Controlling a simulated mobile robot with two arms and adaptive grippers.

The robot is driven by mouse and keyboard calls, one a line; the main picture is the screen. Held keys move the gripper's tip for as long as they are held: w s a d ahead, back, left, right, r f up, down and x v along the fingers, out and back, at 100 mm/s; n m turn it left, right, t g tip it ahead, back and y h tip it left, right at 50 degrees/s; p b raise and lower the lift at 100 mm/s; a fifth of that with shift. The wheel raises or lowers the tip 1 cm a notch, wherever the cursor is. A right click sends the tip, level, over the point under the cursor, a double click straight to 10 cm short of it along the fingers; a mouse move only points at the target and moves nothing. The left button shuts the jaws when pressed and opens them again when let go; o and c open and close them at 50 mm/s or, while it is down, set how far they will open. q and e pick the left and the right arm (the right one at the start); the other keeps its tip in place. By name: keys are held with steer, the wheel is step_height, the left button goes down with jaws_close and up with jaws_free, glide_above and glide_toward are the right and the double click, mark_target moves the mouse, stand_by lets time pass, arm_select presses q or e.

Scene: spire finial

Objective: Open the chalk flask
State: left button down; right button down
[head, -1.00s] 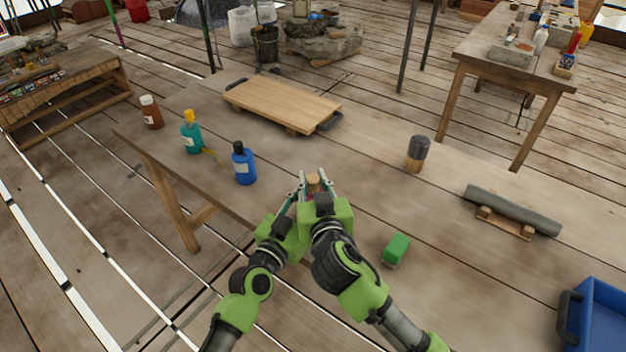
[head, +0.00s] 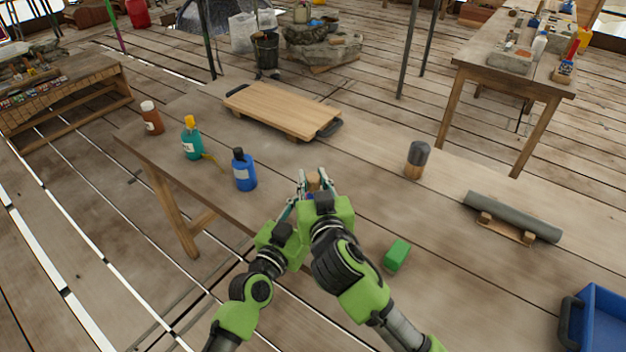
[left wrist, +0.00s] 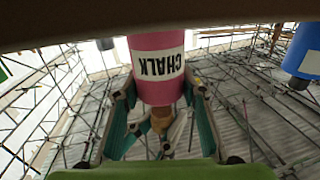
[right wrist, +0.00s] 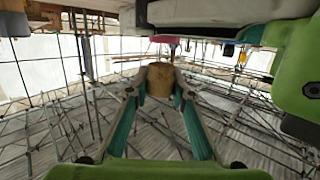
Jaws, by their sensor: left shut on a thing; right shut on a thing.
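The chalk flask (left wrist: 156,70) is a pink cylinder with a white CHALK label, upside down in the left wrist view. My left gripper (left wrist: 158,95) is shut on it, with fingers at both sides. A brown cork stopper (right wrist: 160,80) sits between the fingertips of my right gripper (right wrist: 160,92), which is shut on it. The cork also shows in the head view (head: 313,180), where the grippers hide most of the flask. In the right wrist view a gap shows between the cork and a pink patch above it. I cannot tell how far the cork is seated.
Blue (head: 244,172), teal (head: 191,140) and brown (head: 151,118) bottles stand left on the table. A wooden board (head: 282,108) lies behind. A dark-topped cylinder (head: 416,160), green block (head: 397,255), grey roll (head: 512,215) and blue tray (head: 597,320) are to the right.

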mark_target(313, 177)
steer(key=shift+r, duration=2)
arm_select(q)
steer(key=c, duration=1.2)
jaws_free()
steer(key=v, duration=1.2)
arm_select(e)
steer(key=shift+f, duration=0.1)
